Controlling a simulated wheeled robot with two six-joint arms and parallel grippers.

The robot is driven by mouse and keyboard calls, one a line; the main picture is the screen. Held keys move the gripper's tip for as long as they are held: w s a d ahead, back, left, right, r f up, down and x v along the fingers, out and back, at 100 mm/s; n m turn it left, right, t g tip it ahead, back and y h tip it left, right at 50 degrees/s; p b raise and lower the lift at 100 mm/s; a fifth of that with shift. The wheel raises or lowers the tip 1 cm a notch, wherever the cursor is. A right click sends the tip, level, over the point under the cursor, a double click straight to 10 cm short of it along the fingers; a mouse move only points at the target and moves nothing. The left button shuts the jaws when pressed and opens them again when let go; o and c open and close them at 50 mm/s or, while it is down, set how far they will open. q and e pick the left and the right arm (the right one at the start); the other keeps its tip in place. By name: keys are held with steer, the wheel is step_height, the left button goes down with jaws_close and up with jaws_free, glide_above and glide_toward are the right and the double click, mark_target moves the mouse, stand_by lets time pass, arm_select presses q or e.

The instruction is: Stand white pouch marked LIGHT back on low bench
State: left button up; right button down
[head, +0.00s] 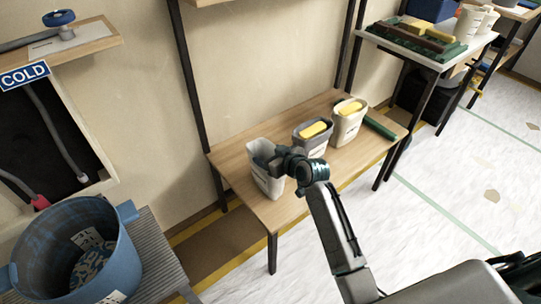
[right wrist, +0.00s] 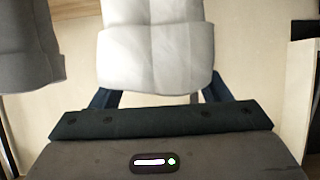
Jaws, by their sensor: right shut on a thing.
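A white pouch (head: 268,187) is at the left end of the low wooden bench (head: 238,158) in the head view. It looks upright; I cannot tell whether its base touches the bench, and its label is too small to read. My right gripper (head: 274,164) comes in from the right and is shut on this pouch, hiding part of it. In the right wrist view the pouch (right wrist: 155,55) is pale and creased, between the dark blue fingers (right wrist: 160,93). My left gripper is not in view.
A grey pouch (head: 311,142) and another white pouch (head: 346,127), both with yellow contents, stand to the right on the bench. A green roll (head: 380,128) lies at its right end. A blue bucket (head: 75,250) stands at lower left. The bench front is bare.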

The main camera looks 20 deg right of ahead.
steer(key=shift+c, duration=0.9)
jaws_free()
steer(key=shift+f, duration=0.1)
steer(key=p+v, duration=0.1)
steer(key=v, duration=1.1)
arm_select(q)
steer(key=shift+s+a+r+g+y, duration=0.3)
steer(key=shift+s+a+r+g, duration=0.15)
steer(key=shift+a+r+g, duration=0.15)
arm_select(e)
steer(key=s+d+f+m+g+h, duration=0.1)
steer(key=s+f+g+h, duration=0.1)
steer(key=s, duration=1.1)
steer(key=s+d+f+m+g+h, duration=0.1)
steer(key=s+f+g, duration=0.4)
steer(key=s, duration=0.9)
steer(key=shift+s+d+f+m+h, duration=0.35)
steer(key=shift+f+m+h, duration=0.15)
steer(key=shift+f+h, duration=0.35)
